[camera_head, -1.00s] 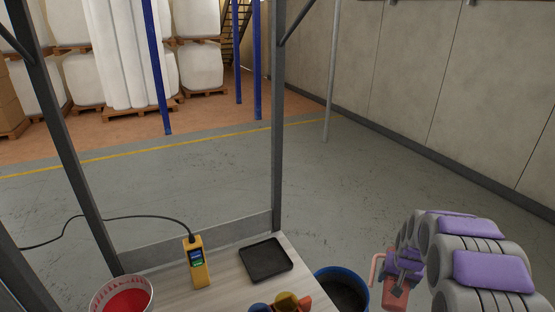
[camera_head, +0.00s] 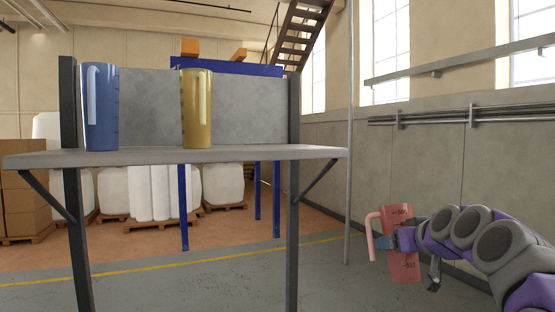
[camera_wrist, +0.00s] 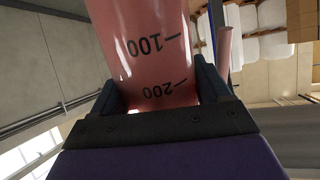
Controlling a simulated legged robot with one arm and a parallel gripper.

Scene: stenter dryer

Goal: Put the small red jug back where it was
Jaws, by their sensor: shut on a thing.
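The small red jug (camera_head: 401,262) is held in my gripper (camera_head: 404,239) at the right, in the air beside the shelf. It looks roughly upright, with its handle to the left. In the wrist view the jug (camera_wrist: 150,50) sits between both fingers of my gripper (camera_wrist: 165,95), its printed scale facing the camera. The raised shelf (camera_head: 230,154) carries a tall blue jug (camera_head: 101,110) at its left and a yellow jug (camera_head: 196,112) right of its middle. Bare shelf surface shows between these jugs and to the right of the yellow one.
Dark uprights (camera_head: 293,205) and slanted braces (camera_head: 320,180) support the shelf near its ends. A thin grey pole (camera_head: 349,200) stands between the shelf and my gripper in the picture. White bales (camera_head: 150,190) and cartons (camera_head: 25,190) are far behind.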

